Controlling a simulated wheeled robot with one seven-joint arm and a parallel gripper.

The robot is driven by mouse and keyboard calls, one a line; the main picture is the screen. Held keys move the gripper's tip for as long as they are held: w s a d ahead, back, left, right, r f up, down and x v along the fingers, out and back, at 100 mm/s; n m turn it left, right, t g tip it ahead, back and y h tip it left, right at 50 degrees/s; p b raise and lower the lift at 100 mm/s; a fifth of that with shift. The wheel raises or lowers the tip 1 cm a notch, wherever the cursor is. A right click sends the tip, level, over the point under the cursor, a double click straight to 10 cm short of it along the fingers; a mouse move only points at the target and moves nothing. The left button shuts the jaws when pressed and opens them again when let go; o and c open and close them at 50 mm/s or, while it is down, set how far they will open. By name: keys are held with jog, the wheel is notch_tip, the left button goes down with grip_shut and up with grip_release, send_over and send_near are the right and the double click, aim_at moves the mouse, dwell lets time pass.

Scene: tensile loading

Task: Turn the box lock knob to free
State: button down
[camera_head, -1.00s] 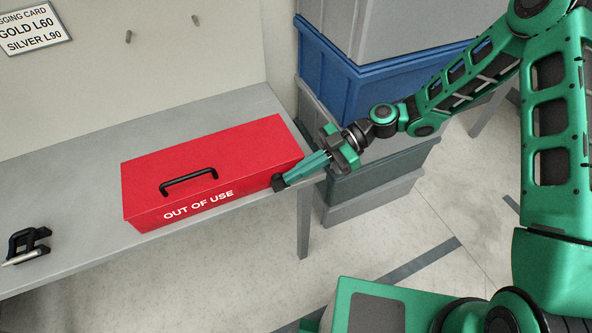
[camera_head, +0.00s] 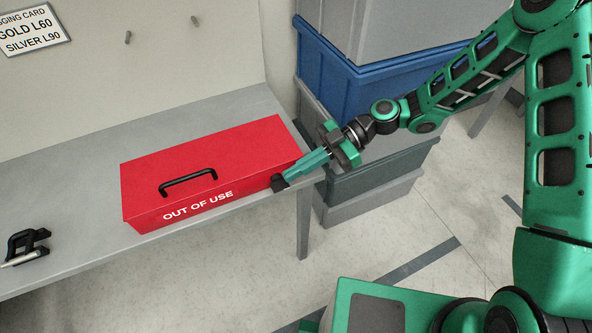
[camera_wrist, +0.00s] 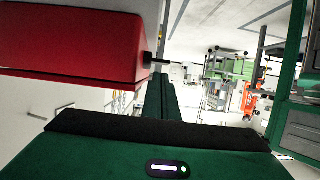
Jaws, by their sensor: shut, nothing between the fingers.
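The red box (camera_head: 212,165), marked OUT OF USE and with a black top handle (camera_head: 188,182), sits on the grey bench. A small dark knob (camera_head: 278,183) shows at the box's right end, low near its front corner. My gripper (camera_head: 284,180) is shut, its fingers reaching from the right down to the knob. I cannot tell whether they touch it. In the wrist view the red box (camera_wrist: 70,48) fills the upper left, and a dark stub with a thin pin (camera_wrist: 150,59) sticks out of its end just above my fingertips (camera_wrist: 161,78). The knob's setting is not readable.
The grey bench (camera_head: 60,185) runs left, with a small black clamp-like object (camera_head: 26,246) on it. Stacked blue and grey crates (camera_head: 345,85) stand close behind my gripper. The floor in front of the bench is clear.

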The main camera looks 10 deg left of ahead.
jog(key=r+v, duration=0.2)
jog(key=v, duration=0.9)
jog(key=shift+s+a+r, duration=0.15)
jog(key=shift+a+r, duration=0.05)
